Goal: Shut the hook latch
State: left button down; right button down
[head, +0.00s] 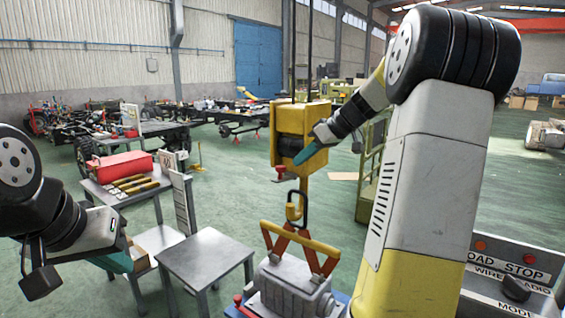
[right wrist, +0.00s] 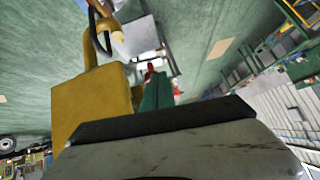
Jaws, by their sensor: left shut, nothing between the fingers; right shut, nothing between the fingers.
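The yellow hoist block (head: 316,114) hangs from cables in the head view, with its yellow hook (head: 293,211) below. A dark ring (head: 303,198) sits at the hook, above the orange lifting frame. The right wrist view also shows the hook (right wrist: 101,48), beside the yellow block (right wrist: 90,105). I cannot make out the hook's latch clearly. A small red part (head: 280,170) shows below the block's left side. My right gripper (head: 307,154), with teal fingers, is shut and empty in front of the block; contact is unclear. My left gripper (head: 118,262) is shut and empty at lower left.
The orange frame (head: 304,242) stands on a grey machine part (head: 290,284) below the hook. A bare grey table (head: 207,257) is left of it. A workbench behind carries a red toolbox (head: 122,165). A control panel (head: 510,275) is at lower right.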

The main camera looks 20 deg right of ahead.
aim_at(275, 180)
jog(key=x, duration=0.8)
